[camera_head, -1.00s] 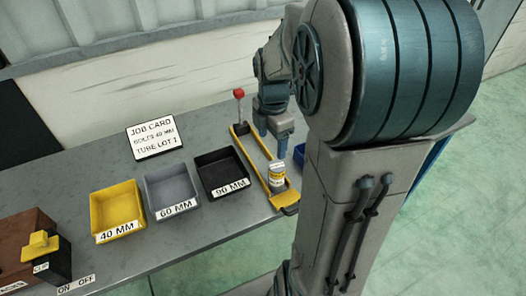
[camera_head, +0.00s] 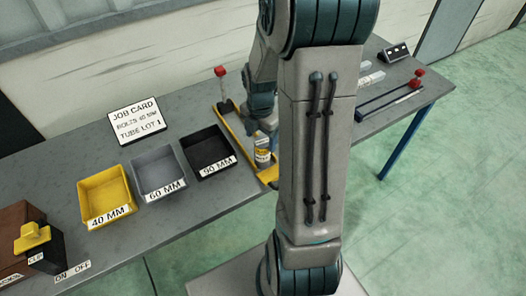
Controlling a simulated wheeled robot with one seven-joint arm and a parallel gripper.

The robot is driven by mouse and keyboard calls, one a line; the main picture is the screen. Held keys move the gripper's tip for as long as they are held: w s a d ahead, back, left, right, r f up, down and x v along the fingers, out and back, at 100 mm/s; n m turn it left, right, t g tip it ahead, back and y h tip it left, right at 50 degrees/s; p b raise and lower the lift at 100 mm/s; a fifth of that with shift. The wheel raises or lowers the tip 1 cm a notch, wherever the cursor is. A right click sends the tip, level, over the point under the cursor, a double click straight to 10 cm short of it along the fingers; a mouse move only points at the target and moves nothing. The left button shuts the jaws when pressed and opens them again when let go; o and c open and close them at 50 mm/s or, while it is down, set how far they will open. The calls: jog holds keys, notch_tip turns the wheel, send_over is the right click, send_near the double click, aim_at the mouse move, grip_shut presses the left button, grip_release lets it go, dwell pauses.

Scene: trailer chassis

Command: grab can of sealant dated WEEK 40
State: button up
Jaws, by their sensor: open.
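A small can with a white and yellow label (camera_head: 262,155) stands upright at the near end of a yellow frame (camera_head: 238,137) on the grey bench. The writing on its label is too small to read, so I cannot tell its date. My gripper (camera_head: 262,131) is open, fingers pointing down, right by the top of this can. I cannot tell whether the fingers are around it or just behind it. My own arm hides the bench just right of the can.
Yellow (camera_head: 106,192), grey (camera_head: 158,165) and black (camera_head: 208,148) bins stand left of the frame. A job card (camera_head: 140,119) stands behind them. A red-topped post (camera_head: 221,85) rises at the frame's far end. A dark rail with red knobs (camera_head: 392,97) lies at right.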

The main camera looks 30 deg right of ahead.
aim_at(262, 153)
jog(key=shift+s+d+f+p, duration=0.1)
jog(key=shift+f+p, duration=0.15)
jog(key=shift+f, duration=0.9)
jog(key=shift+s+d+f+p, duration=0.1)
jog(key=shift+f+p, duration=0.1)
jog(key=shift+f, duration=0.95)
jog(key=c, duration=1.2)
jog(key=shift+r, duration=0.2)
